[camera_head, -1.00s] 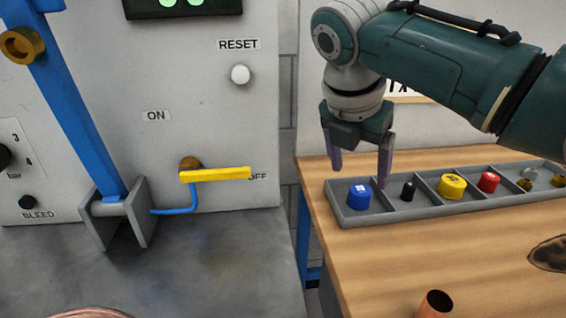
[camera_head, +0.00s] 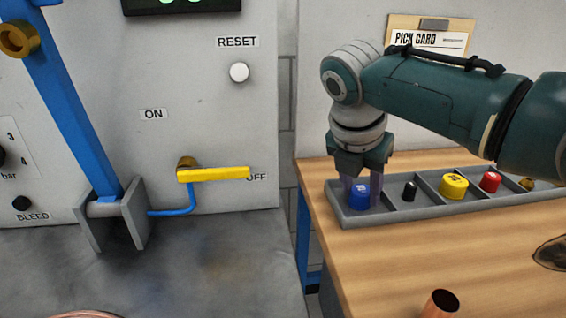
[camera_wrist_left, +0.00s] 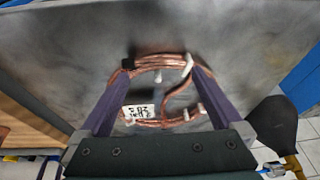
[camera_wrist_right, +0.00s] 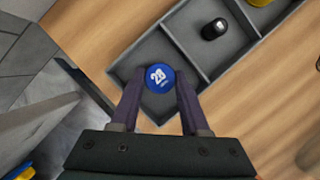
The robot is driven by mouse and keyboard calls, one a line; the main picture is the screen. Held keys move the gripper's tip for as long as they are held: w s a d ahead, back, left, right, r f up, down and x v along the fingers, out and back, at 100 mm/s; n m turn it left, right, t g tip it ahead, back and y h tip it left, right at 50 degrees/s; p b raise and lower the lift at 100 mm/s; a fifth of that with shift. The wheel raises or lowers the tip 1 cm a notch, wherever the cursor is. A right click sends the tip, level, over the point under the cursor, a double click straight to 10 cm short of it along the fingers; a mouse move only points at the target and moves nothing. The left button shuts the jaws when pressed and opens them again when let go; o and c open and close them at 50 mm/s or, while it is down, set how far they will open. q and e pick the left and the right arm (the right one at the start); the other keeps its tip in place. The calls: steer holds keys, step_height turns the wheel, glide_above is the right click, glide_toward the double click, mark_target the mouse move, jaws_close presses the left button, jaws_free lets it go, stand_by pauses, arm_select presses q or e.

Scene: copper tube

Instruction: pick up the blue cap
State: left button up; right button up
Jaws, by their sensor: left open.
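The blue cap (camera_head: 359,197), marked 28 on top, sits in the leftmost compartment of the grey divided tray (camera_head: 425,211). My right gripper (camera_head: 361,190) points down over that compartment, with one purple finger on each side of the cap. In the right wrist view the cap (camera_wrist_right: 159,77) fills the gap between the fingertips (camera_wrist_right: 159,80), which look closed onto its sides. The cap is still down in the tray. My left gripper (camera_wrist_left: 160,75) is open and empty, above a coil of copper tube (camera_wrist_left: 150,119) on the grey surface.
A machine panel with a yellow lever (camera_head: 213,174) is at left.

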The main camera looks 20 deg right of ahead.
jaws_close()
